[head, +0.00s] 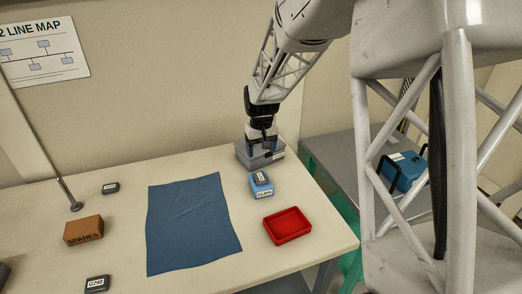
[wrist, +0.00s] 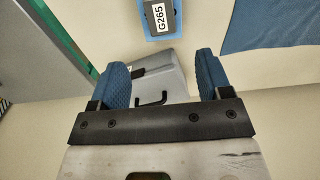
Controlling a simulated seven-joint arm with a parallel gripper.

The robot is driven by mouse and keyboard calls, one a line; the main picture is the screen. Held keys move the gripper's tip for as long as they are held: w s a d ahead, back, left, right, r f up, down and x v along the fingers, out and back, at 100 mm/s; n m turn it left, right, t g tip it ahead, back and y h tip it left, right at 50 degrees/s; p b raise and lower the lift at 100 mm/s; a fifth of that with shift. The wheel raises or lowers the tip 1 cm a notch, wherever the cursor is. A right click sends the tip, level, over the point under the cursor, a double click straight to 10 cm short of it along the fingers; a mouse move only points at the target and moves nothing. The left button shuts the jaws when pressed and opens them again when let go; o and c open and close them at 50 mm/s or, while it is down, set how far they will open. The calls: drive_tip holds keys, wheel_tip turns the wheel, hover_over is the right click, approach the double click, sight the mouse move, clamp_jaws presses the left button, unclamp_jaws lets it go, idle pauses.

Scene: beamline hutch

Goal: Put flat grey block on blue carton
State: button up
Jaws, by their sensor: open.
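A small flat grey block (head: 262,176) with a white label lies on top of the blue carton (head: 267,189), right of the blue cloth. In the wrist view the block (wrist: 152,24), its label reading G265, is at the top edge, with blue carton (wrist: 146,37) showing around it. My gripper (head: 262,148) is open, behind the carton and over a grey case. In the wrist view its two blue-padded fingers (wrist: 162,78) are spread apart with no block between them. Two other flat dark grey blocks lie on the table, at the left (head: 110,188) and front left (head: 97,284).
The grey case (head: 243,158) with a handle stands at the table's back right, below my gripper. A red tray (head: 288,226) is in front of the carton. A blue cloth (head: 192,225) covers mid-table. A brown SPANES box (head: 84,231) is left. Another blue box (head: 402,172) stands on a grey side table.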

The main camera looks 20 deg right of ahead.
idle(0.4)
drive_tip(key=s+a+r+t, duration=0.1)
drive_tip(key=s+a+r, duration=0.1)
drive_tip(key=s+r, duration=0.45)
drive_tip(key=s+a+r, duration=0.2)
drive_tip(key=s+r, duration=0.1)
drive_tip(key=s, duration=0.7)
drive_tip(key=s+a+r+t, duration=0.1)
drive_tip(key=s+a+r, duration=0.1)
drive_tip(key=s+r, duration=0.5)
drive_tip(key=s+a+f, duration=0.1)
drive_tip(key=s+f, duration=0.1)
drive_tip(key=s, duration=1.1)
drive_tip(key=shift+a+t, duration=0.3)
